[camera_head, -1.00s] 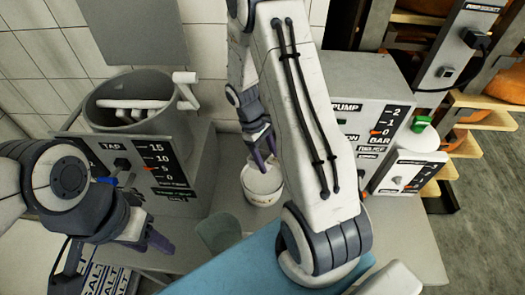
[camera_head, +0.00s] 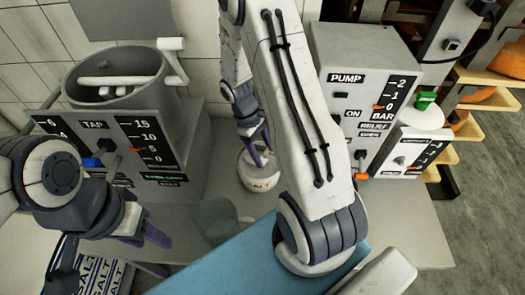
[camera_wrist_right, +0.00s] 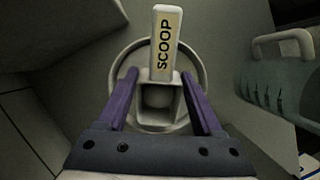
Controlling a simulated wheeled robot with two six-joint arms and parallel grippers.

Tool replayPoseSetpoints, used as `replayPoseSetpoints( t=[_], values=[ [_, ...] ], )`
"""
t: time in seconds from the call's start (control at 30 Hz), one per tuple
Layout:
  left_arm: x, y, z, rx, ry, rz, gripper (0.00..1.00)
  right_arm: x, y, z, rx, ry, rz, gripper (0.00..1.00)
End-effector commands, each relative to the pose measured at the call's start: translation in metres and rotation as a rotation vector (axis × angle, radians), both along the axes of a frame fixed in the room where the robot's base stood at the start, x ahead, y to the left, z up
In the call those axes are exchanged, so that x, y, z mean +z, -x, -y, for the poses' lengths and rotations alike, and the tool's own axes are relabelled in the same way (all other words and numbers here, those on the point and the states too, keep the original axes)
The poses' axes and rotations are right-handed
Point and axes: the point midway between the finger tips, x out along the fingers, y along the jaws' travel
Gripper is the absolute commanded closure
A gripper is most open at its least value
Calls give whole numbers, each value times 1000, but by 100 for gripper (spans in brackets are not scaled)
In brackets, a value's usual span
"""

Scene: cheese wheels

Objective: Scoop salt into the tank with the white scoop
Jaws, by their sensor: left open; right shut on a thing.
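The white scoop (camera_wrist_right: 163,45), with SCOOP on its upright handle, is between the purple fingers of my right gripper (camera_wrist_right: 165,100), which is shut on it. In the right wrist view its bowl is over or inside a round pot (camera_wrist_right: 198,70). In the head view my right gripper (camera_head: 258,148) points down at a small white labelled pot (camera_head: 258,184); the scoop is hidden there. The grey round tank (camera_head: 158,98) stands at left behind the TAP panel, with white bars across its open top. My left gripper (camera_head: 138,232) is open and empty at lower left.
The PUMP box (camera_head: 350,60) and a smaller gauge box (camera_head: 405,150) stand at right. A grey-green cup (camera_head: 215,218) is beside the pot. SALT bags (camera_head: 95,278) lie at lower left. A blue surface (camera_head: 215,270) fills the front. Bare table is at right.

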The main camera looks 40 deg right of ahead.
Motion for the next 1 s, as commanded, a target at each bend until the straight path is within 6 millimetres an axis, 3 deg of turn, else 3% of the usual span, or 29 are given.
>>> replayPoseSetpoints(
  t=[1.0],
  values=[
    [75,0,0,0,1,1,50,79,0,0,1,0,0,87]
  ],
)
